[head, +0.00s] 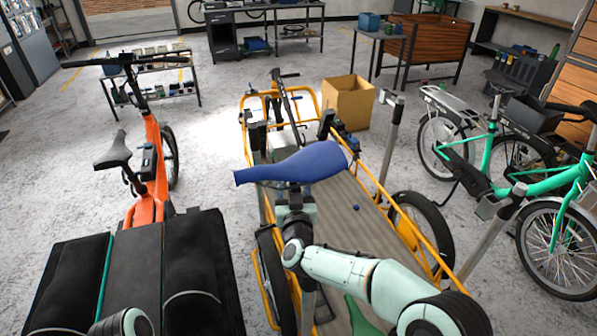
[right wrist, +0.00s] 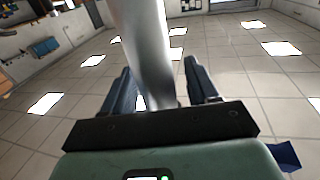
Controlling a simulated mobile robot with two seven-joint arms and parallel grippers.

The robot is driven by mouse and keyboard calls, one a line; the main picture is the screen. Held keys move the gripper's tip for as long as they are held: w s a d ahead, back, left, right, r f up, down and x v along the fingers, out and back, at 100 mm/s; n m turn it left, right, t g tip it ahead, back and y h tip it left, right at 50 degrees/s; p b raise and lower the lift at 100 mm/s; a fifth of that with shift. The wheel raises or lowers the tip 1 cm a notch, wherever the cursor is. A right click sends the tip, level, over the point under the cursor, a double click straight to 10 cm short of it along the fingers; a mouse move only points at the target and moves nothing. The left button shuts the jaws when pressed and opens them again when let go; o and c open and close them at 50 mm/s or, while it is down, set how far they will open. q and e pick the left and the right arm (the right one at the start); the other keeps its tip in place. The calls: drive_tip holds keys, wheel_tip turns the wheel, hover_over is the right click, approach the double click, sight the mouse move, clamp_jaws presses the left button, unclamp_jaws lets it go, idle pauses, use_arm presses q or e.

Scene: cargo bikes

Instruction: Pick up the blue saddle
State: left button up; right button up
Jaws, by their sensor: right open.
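The blue saddle (head: 300,165) shows in the middle of the head view, above the yellow-framed cargo bike (head: 375,225), its narrow nose to the left and its wide end to the right. My right gripper (head: 293,194) is just below the saddle, which partly hides its fingers. In the right wrist view, the fingers (right wrist: 157,78) are open, with a pale silver shape (right wrist: 145,35) between or behind them; I cannot tell which. A small blue patch (right wrist: 287,156) shows at that view's right edge. I cannot tell whether the gripper touches the saddle.
An orange bike (head: 153,170) stands at left and a green bike (head: 480,170) at right. A yellow box (head: 350,102) is behind the cargo bike. Metal posts (head: 392,140) rise along its right side. Open floor (head: 215,75) lies toward the back.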

clamp_jaws()
wheel_tip(320, 180, up, 10)
drive_tip(key=shift+r+p, duration=0.2)
drive_tip(key=shift+p, duration=0.75)
wheel_tip(320, 180, up, 9)
drive_tip(key=p, duration=0.3)
drive_tip(key=shift+r, duration=0.2)
drive_tip(key=r+p, duration=0.1)
wheel_tip(320, 180, up, 7)
drive_tip(key=p, duration=0.5)
hover_over(292, 159)
use_arm(q)
drive_tip(key=w+r+t, duration=0.1)
drive_tip(key=w+r, duration=0.9)
drive_tip(key=r, duration=0.4)
drive_tip(key=shift+r+p, duration=0.15)
drive_tip(key=shift+p, duration=0.3)
use_arm(e)
drive_tip(key=shift+w+r, duration=0.1)
drive_tip(key=shift+r, duration=1.15)
use_arm(q)
drive_tip(key=shift+s, duration=0.1)
use_arm(e)
drive_tip(key=shift+f, duration=0.1)
